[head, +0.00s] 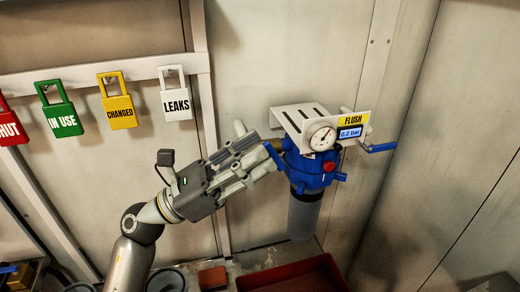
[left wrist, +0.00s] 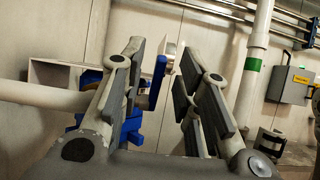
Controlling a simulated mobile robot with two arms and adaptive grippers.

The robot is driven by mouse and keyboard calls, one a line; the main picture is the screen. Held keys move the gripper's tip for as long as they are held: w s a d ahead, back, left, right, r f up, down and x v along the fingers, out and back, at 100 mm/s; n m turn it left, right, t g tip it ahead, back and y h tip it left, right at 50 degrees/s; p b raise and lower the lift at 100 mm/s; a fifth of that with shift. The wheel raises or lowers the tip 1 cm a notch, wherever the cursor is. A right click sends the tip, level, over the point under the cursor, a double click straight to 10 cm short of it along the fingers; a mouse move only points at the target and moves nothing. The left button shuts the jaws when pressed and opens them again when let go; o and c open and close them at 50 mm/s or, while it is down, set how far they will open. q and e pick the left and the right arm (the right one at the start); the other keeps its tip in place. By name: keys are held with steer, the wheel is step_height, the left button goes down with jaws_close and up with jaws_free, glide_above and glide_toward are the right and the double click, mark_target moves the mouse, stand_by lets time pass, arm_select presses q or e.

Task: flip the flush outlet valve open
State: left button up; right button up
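A blue filter head (head: 312,168) with a grey bowl (head: 302,215) is fixed to the wall, under a FLUSH label (head: 352,120) and a round gauge (head: 322,138). One blue valve lever (head: 273,156) is on its left side and another blue lever (head: 380,147) sticks out to the right. No label tells which is the outlet. My left gripper (head: 260,157) is at the left lever. In the left wrist view the gripper (left wrist: 162,68) is open, with a blue lever (left wrist: 157,82) upright between its fingers, nearer the left finger. Contact cannot be told. My right gripper is not in view.
Lock-shaped tags hang on a rail at the left, among them a white LEAKS tag (head: 175,95) and a yellow CHANGED tag (head: 118,104). A red tray (head: 290,276) is below the filter. The display (head: 350,132) reads 0.2 bar. A wall corner is at the right.

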arm_select(q)
steer(key=v, duration=1)
steer(key=shift+a, duration=0.2)
steer(key=shift+s+f, duration=0.1)
steer(key=shift+f, duration=0.05)
